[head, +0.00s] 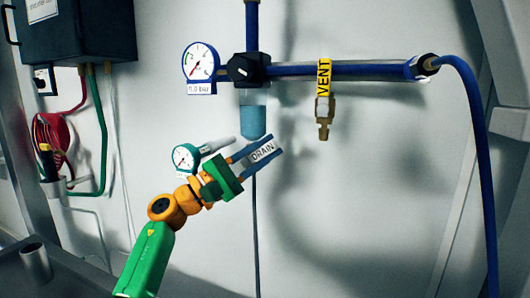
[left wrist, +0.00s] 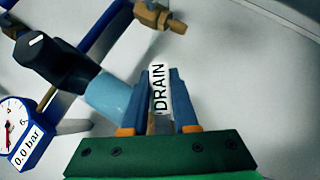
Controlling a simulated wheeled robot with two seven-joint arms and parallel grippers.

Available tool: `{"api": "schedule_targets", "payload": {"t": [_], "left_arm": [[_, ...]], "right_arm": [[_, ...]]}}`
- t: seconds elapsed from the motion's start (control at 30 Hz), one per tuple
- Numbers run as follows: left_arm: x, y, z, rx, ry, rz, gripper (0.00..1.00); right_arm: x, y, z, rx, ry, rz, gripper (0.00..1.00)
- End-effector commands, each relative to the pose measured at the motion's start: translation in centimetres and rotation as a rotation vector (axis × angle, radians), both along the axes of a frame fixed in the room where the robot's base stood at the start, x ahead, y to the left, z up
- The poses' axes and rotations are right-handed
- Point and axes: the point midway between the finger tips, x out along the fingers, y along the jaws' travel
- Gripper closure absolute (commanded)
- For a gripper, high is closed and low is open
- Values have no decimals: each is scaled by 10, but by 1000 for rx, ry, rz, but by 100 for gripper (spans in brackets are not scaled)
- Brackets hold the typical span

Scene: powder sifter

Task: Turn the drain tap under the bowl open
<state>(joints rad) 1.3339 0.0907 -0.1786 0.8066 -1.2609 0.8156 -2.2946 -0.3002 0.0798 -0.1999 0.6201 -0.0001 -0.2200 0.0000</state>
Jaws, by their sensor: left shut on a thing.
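The bowl (head: 253,117) is a blue translucent cup under the black regulator knob (head: 245,69) on the wall pipe; it also shows in the left wrist view (left wrist: 108,97). The drain tap just below it is mostly hidden; its white DRAIN tag (head: 263,151) shows between my fingers and also in the left wrist view (left wrist: 159,90). My left gripper (head: 266,147) has its blue fingers shut on the drain tap, reaching up from the lower left at a tilt. How far the tap is turned cannot be told. My right gripper is out of view.
A pressure gauge (head: 200,62) sits left of the knob; it reads 0.0 bar in the left wrist view (left wrist: 14,125). A smaller gauge (head: 186,157) is close behind my left wrist. A brass VENT fitting (head: 324,105) hangs to the right. A blue hose (head: 484,150) runs down at right.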

Motion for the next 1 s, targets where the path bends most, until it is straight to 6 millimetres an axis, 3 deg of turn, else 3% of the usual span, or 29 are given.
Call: {"api": "schedule_targets", "payload": {"t": [0.07,0.1,0.2,0.53,0.8,1.0], "left_arm": [[0,0,1,-1,-3,1,100],[0,0,1,-1,-2,2,70],[0,0,1,-1,-2,2,43],[-1,3,-2,0,-2,3,43],[-26,42,-29,3,-4,6,43],[-35,54,-30,0,-2,1,43]], "right_arm": [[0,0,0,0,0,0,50],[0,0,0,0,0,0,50],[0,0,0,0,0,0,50],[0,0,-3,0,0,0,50],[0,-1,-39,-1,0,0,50],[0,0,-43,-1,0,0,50]]}}
